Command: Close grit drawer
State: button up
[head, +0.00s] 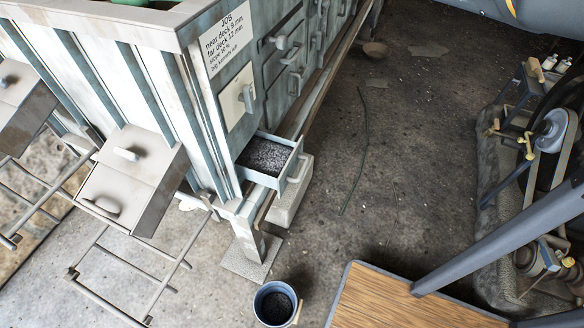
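The grit drawer (288,158) is a small pale blue-green box low on the end of the big cabinet (205,75). It stands pulled out from the cabinet, with dark speckled grit (264,154) inside. Its front face points to the right, with a small handle (301,168) on it. I cannot tell how far its back part reaches into the cabinet. My gripper does not show in the head view, and nothing touches the drawer front.
A bucket (258,305) of dark stuff stands on the floor below the drawer. A grey block (288,205) lies under it. A wood-topped table (385,300) is at the bottom, belt machinery (545,140) at the right. The floor (400,140) between is mostly clear.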

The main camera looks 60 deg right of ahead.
aim_at(269, 161)
jog(key=k, duration=1)
